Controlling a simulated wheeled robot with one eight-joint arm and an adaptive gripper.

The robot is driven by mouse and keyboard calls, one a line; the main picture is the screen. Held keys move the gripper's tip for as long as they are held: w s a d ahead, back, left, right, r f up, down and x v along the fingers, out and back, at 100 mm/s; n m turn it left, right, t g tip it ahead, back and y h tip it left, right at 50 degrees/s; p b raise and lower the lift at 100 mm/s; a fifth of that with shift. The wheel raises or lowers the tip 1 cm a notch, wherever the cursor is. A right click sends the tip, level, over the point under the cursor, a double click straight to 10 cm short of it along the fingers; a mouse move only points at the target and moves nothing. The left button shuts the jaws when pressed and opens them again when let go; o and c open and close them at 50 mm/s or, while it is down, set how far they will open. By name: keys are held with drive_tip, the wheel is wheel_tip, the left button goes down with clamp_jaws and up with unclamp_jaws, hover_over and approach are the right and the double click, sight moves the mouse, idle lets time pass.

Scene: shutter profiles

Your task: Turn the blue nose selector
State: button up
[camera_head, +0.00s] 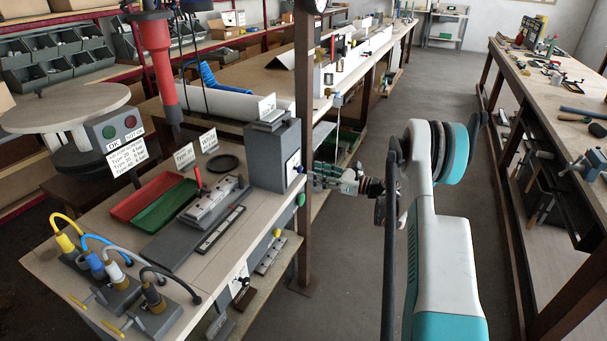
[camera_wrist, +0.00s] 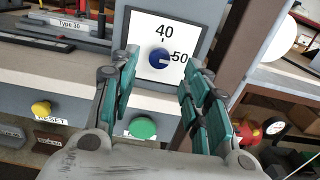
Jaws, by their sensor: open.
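The blue nose selector (camera_wrist: 158,57) is a small round knob on a white plate (camera_wrist: 183,30) marked 40 above and 50 to the right. A pale line on the knob points toward 50. In the wrist view my gripper (camera_wrist: 162,68) is open, with one teal finger on each side of the knob. I cannot tell whether either finger touches it. In the head view my gripper (camera_head: 312,173) is close in front of the white plate (camera_head: 293,164) on the grey box (camera_head: 268,158); the knob is barely visible there.
A green button (camera_wrist: 142,128) and a yellow knob (camera_wrist: 41,108) sit below the selector plate. A brown post (camera_head: 303,110) stands right beside the grey box. The bench (camera_head: 222,262) holds red and green trays and cabled parts. The floor aisle (camera_head: 345,260) is clear.

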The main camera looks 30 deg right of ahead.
sight(298, 169)
drive_tip(key=b+x, duration=0.1)
drive_tip(key=x, duration=0.4)
drive_tip(key=shift+w+a, duration=0.25)
drive_tip(key=shift+w, duration=0.05)
clamp_jaws()
